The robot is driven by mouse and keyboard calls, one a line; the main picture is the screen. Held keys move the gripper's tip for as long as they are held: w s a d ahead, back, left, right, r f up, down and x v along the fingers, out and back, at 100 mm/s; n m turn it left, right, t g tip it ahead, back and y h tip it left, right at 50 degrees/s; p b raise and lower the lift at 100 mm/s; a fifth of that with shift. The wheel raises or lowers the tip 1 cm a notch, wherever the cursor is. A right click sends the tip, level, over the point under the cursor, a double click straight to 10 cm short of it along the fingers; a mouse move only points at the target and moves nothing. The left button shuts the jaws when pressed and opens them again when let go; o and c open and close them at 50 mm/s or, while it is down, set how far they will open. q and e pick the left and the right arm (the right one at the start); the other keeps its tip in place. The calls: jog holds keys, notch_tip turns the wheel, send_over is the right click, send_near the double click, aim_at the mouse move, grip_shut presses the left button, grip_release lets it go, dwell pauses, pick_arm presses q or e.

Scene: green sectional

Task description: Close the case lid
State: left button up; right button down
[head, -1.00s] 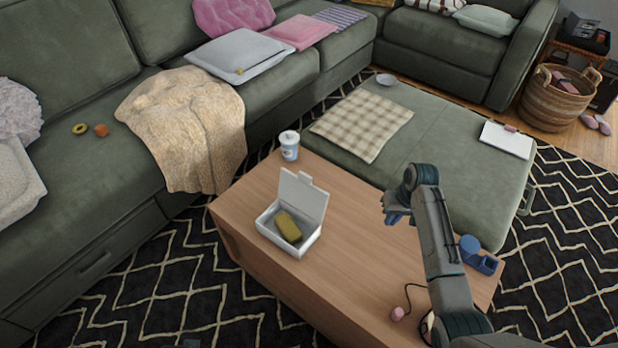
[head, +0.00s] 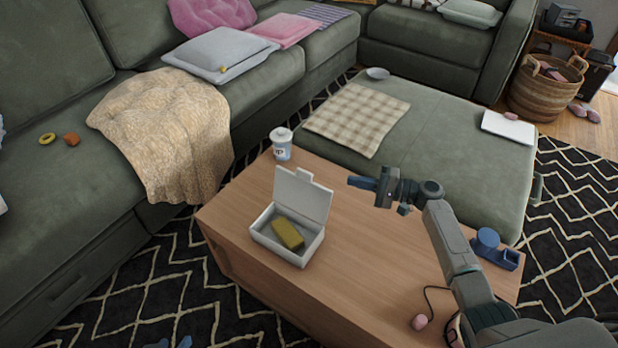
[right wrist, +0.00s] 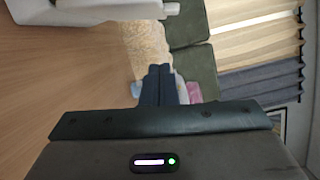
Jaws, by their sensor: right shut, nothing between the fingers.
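The white case (head: 285,250) stands on the wooden table, with its lid (head: 302,197) raised open at the back. A yellow-green block (head: 287,233) lies inside. My right gripper (head: 352,181) is shut and empty, held above the table to the right of the lid and apart from it, its fingers pointing left. In the right wrist view its closed fingers (right wrist: 159,84) show in the middle, and part of the white case (right wrist: 85,12) shows at the top left. Only the blue fingertips of my left gripper (head: 171,343) show at the bottom edge, spread apart, in front of the table.
A lidded cup (head: 281,146) stands on the table (head: 370,270) behind the case. A blue tape dispenser (head: 495,250) and a pink corded object (head: 419,322) are at the right. The green ottoman (head: 440,165) adjoins the table's back.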

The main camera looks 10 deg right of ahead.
aim_at(302, 192)
pick_arm(q)
jog(key=shift+s+a+r+g+y+p, duration=0.25)
jog(key=shift+a+r+g+p, duration=0.15)
jog(key=shift+r+p, duration=0.2)
jog(key=shift+s+a+r+g+y+p, duration=0.15)
jog(key=shift+s+a+r+g+p, duration=0.2)
jog(key=shift+r, duration=0.3)
pick_arm(e)
jog(key=w+a+r+m+t, duration=0.1)
jog(key=w+a+r, duration=0.1)
jog(key=a, duration=0.8)
jog(key=shift+w+a+r+y, duration=0.15)
jog(key=shift+w+a+y, duration=0.15)
jog(key=shift+w+a, duration=0.1)
pick_arm(q)
jog(key=shift+w+f, duration=0.1)
pick_arm(e)
jog(key=shift+d, duration=0.1)
